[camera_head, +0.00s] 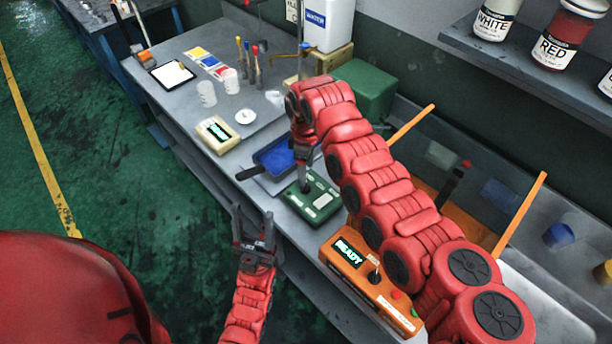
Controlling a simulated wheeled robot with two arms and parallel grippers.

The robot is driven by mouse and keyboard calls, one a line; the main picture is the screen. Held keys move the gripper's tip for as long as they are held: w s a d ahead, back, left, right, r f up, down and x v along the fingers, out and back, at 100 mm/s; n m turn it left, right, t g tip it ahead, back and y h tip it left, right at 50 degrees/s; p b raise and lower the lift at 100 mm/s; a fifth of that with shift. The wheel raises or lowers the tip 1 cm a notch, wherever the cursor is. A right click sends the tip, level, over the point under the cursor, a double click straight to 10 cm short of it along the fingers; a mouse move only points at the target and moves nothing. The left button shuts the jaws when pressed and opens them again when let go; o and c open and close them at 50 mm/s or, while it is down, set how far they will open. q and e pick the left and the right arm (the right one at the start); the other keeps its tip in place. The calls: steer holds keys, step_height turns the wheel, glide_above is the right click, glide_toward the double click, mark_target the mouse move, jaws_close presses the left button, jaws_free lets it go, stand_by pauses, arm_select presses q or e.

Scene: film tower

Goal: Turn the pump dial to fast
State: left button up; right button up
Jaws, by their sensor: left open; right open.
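A small green box (313,207) with pale label panels lies on the bench near its front edge, and it may be the pump unit. My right gripper (304,184) points down at its upper left part, with the fingertips at or just above its top. They hide what is there, so I cannot see a dial or its setting, nor whether the tips touch it. The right gripper is open. My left gripper (254,228) is open and empty, pointing up in front of the bench edge, apart from the box.
An orange box (345,272) with a READY display and a black lever stands right of the green box. A blue tray (277,157) and a cream display box (217,133) lie further left. My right arm covers much of the bench's right side.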

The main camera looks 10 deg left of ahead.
step_height(320, 180, down, 6)
steer(key=shift+f+p, duration=0.1)
steer(key=shift+p, duration=0.4)
jaws_close()
